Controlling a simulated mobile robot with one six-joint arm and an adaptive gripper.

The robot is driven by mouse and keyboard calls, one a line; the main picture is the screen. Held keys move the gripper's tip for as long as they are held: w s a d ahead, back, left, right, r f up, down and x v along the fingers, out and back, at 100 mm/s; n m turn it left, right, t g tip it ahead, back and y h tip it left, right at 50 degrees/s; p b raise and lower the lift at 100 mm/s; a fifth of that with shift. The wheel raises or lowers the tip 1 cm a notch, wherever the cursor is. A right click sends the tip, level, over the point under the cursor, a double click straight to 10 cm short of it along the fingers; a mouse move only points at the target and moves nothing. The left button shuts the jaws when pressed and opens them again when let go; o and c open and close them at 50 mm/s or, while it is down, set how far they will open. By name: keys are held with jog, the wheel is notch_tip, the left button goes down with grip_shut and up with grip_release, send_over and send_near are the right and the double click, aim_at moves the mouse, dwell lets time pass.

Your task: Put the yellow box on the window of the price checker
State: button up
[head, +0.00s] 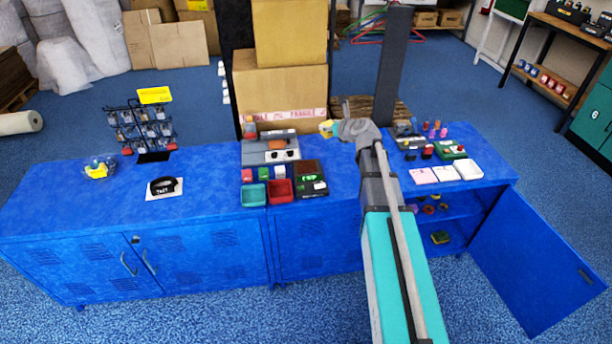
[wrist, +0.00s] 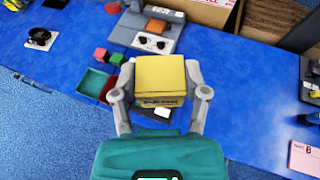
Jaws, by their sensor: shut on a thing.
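My gripper (wrist: 160,84) is shut on the yellow box (wrist: 159,77), with one finger at each side of it. The box hangs above the blue counter and hides part of what lies beneath. In the head view the yellow box (head: 326,128) shows at the left of my gripper (head: 338,129). A grey device (head: 268,150) with an orange-brown patch and a white panel bearing two dark shapes looks like the price checker. In the wrist view this grey device (wrist: 147,32) is beyond the box, slightly left. I cannot tell for sure which part is its window.
A teal tray (head: 254,194) and a red tray (head: 280,190) stand in front of the grey device. A keyring rack (head: 142,128) is at the left. Stacked cartons (head: 280,88) and a dark post (head: 393,65) stand behind the counter. A cabinet door (head: 535,262) hangs open at right.

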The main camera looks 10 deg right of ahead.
notch_tip(320, 180, down, 14)
jog(key=w+a+b, duration=0.1)
jog(key=a+b, duration=0.2)
jog(key=b, duration=0.9)
jog(key=shift+w+r, duration=0.15)
jog(key=shift+r, duration=0.05)
jog(key=w+f+b, duration=0.2)
jog(key=w+b, duration=0.1)
jog(key=w, duration=0.1)
jog(key=w+a+f+b, duration=0.1)
jog(key=w+f+b, duration=0.1)
jog(key=w+f, duration=0.1)
jog(key=w+f+b, duration=0.3)
jog(key=w, duration=0.2)
jog(key=shift+w+a+f+b, duration=0.15)
jog(key=shift+a+b, duration=0.1)
jog(key=shift+b, duration=0.05)
jog(key=shift+w+f+b, duration=0.35)
jog(key=shift+w+b, duration=0.05)
jog(key=shift+a, duration=0.1)
jog(key=shift+w+f+b, duration=0.35)
jog(key=shift+f+b, duration=0.15)
jog(key=shift+f, duration=0.05)
jog(key=shift+f+b, duration=1.45)
jog(key=shift+b, duration=0.05)
jog(key=shift+f, duration=0.1)
